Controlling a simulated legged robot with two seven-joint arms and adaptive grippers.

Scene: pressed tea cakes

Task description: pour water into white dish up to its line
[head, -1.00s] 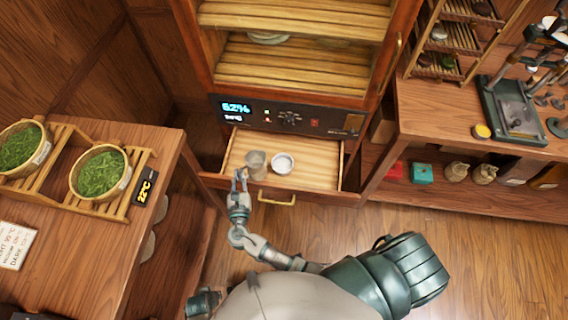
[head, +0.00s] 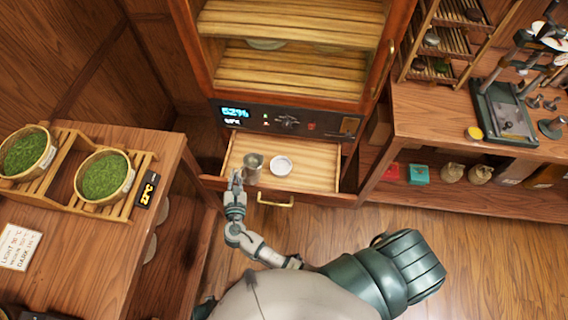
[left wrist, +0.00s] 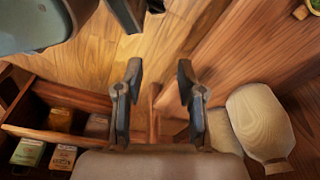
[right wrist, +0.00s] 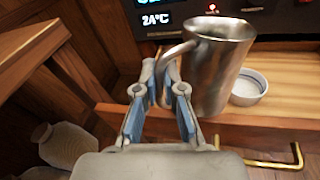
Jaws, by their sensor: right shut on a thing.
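A steel pitcher (head: 252,166) with a side handle is at the open drawer (head: 316,166). In the right wrist view the pitcher (right wrist: 217,68) looks close to upright. My right gripper (head: 237,175) is shut on its handle, to the left of its body; the gripper also fills the right wrist view (right wrist: 163,85). The white dish (head: 281,165) stands in the drawer just right of the pitcher. It shows partly behind the pitcher in the right wrist view (right wrist: 249,88); its line and water level cannot be made out. My left gripper (left wrist: 160,75) is open and empty.
The drawer is pulled out under a cabinet with a lit panel (head: 284,120). Its right part is bare. A table with baskets of green leaves (head: 103,176) stands left, and a bench with a metal press (head: 500,110) stands right. A gold drawer handle (head: 275,201) sticks out in front.

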